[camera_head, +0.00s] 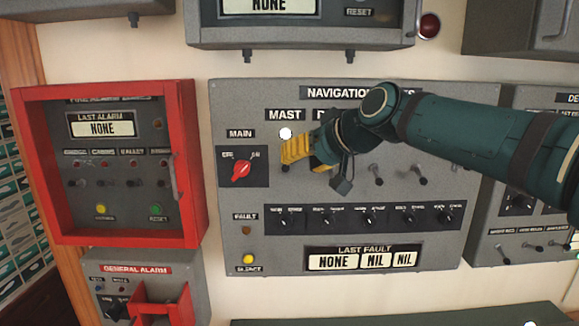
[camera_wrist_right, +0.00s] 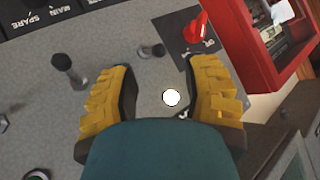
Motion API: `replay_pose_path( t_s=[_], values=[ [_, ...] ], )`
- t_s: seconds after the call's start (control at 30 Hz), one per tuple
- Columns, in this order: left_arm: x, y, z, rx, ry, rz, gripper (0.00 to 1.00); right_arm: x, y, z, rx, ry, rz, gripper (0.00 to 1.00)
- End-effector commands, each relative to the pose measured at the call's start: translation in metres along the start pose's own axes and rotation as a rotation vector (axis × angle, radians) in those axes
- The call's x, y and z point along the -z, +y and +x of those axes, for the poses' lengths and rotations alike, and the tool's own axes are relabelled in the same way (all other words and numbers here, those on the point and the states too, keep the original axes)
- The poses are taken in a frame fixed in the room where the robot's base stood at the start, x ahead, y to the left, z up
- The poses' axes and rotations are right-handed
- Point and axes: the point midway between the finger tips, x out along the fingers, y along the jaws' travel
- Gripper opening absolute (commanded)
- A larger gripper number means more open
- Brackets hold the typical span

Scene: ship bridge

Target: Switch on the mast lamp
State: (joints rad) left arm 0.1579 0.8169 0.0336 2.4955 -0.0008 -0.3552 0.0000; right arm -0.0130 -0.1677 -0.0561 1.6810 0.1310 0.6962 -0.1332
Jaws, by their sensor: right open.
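The navigation panel (camera_head: 245,110) is grey with a MAST label (camera_head: 284,115). Under that label is a bright white round lamp (camera_head: 285,133), which also shows between my fingers in the right wrist view (camera_wrist_right: 171,97). My right gripper (camera_head: 308,150) is open and empty, with yellow-padded fingers, in front of the panel just below the lamp. In the right wrist view a small toggle lever (camera_wrist_right: 152,50) stands beyond the fingertips, near the red main knob (camera_wrist_right: 198,28); it is not between the fingers. In the head view the fingers mostly hide it. My left gripper is not in view.
The red main knob (camera_head: 242,170) is left of my gripper. More toggle levers (camera_head: 376,172) line up to the right, partly behind my arm. A row of small knobs (camera_head: 369,219) sits below. A red-framed alarm box (camera_head: 199,160) juts out at left.

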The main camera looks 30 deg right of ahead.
Motion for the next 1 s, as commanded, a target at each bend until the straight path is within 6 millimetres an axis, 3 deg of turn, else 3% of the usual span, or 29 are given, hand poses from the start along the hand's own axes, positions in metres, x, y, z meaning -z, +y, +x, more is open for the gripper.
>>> replay_pose_path(
  t_s=[0.1, 0.33, 1.0],
  values=[
    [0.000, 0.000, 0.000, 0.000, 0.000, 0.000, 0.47, 0.001, 0.000, -0.025, 0.000, 0.002, 0.000, 0.47],
    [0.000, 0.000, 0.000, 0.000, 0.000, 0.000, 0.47, 0.000, -0.001, -0.052, 0.001, -0.001, 0.001, 0.47],
    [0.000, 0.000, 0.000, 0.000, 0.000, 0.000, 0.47, 0.000, -0.001, -0.058, 0.001, -0.002, 0.000, 0.47]
  ],
)
